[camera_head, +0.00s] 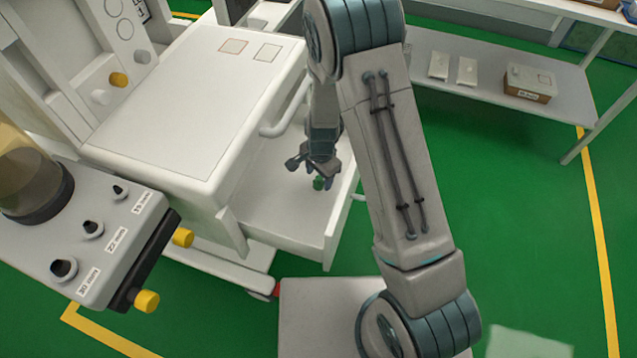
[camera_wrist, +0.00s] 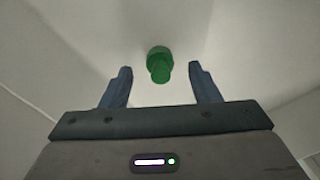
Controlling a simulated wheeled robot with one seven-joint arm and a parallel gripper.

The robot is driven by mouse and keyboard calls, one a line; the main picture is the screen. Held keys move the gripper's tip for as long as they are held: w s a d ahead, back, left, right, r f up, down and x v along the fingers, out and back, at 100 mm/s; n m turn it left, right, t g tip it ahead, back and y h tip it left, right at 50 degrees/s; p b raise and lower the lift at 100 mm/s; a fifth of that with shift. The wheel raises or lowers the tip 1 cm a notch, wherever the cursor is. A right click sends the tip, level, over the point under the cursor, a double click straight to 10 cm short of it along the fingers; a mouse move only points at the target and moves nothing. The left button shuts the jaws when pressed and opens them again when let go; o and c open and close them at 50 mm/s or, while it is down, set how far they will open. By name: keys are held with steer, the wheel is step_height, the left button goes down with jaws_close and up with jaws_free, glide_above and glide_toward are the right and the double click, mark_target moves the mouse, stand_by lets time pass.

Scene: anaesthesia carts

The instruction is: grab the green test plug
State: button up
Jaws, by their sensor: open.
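The green test plug (camera_wrist: 159,65) rests on the pale floor of the cart's open drawer (camera_head: 282,212). It shows small in the head view (camera_head: 319,184), just below my gripper (camera_head: 318,170). In the wrist view my gripper (camera_wrist: 160,84) is open, its two blue-grey fingers apart. The plug appears between and slightly beyond the fingertips, and no finger visibly touches it. The exact height of the fingers above the drawer floor is hard to tell.
The drawer's front wall (camera_head: 341,222) and the white cart top (camera_head: 205,95) with its handle (camera_head: 287,112) are close to my arm. A grey unit with ports (camera_head: 85,235) and yellow knobs stands at left. A shelf (camera_head: 480,85) stands at the back right.

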steer(key=shift+w+f, duration=0.1)
steer(key=shift+f, duration=1.3)
steer(key=c, duration=1.1)
steer(key=shift+o, duration=0.2)
steer(key=shift+r, duration=0.1)
